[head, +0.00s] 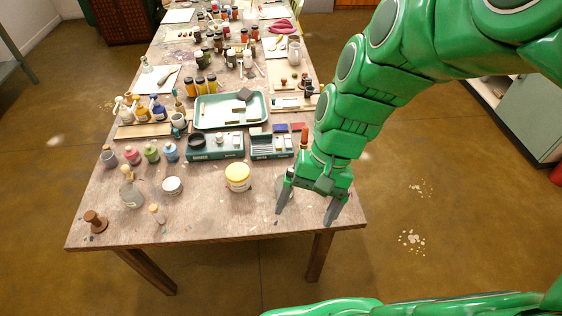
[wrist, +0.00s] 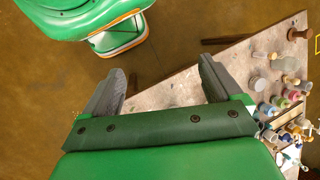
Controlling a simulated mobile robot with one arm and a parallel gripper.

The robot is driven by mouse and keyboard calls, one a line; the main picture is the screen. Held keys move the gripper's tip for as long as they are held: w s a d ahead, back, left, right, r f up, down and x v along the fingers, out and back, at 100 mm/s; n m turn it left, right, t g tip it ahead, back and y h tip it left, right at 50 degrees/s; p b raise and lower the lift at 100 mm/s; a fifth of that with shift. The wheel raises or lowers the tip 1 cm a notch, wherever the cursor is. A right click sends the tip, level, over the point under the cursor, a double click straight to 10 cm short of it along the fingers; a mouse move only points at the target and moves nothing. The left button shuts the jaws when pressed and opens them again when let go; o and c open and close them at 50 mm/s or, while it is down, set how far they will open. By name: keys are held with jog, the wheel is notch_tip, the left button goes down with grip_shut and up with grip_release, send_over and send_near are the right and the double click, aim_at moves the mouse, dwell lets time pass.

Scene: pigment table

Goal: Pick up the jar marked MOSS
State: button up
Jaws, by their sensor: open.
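No marking that reads MOSS is legible in either view, so I cannot tell which jar it is. A small jar with green contents (head: 151,153) stands upright in a row at the left of the table, between a red one (head: 131,155) and a blue one (head: 170,152). My gripper (head: 304,214) is open and empty over the table's front right corner, right of all these jars. In the wrist view its fingers (wrist: 160,72) are apart with nothing between them.
A green tray (head: 230,124) and two boxes of small items, one at left (head: 215,155), lie behind the yellow-lidded jar. A glass bottle (head: 131,193), a grey-lidded tin (head: 172,187) and a wooden spool (head: 95,221) stand front left.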

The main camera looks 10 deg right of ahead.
jog(key=w+a+f+m+y, duration=0.4)
jog(key=w, duration=0.3)
jog(key=m+t+y, duration=0.5)
jog(key=m+y, duration=0.1)
jog(key=m, duration=0.7)
send_over(278, 187)
jog(key=w+d, duration=0.1)
jog(key=d, duration=0.2)
notch_tip(278, 187, down, 13)
jog(key=shift+w+f, duration=0.15)
jog(key=shift+f, duration=3.3)
jog(key=shift+x, duration=1.6)
jog(key=shift+d+f, duration=0.1)
jog(key=shift+f, duration=0.05)
jog(key=c, duration=1.1)
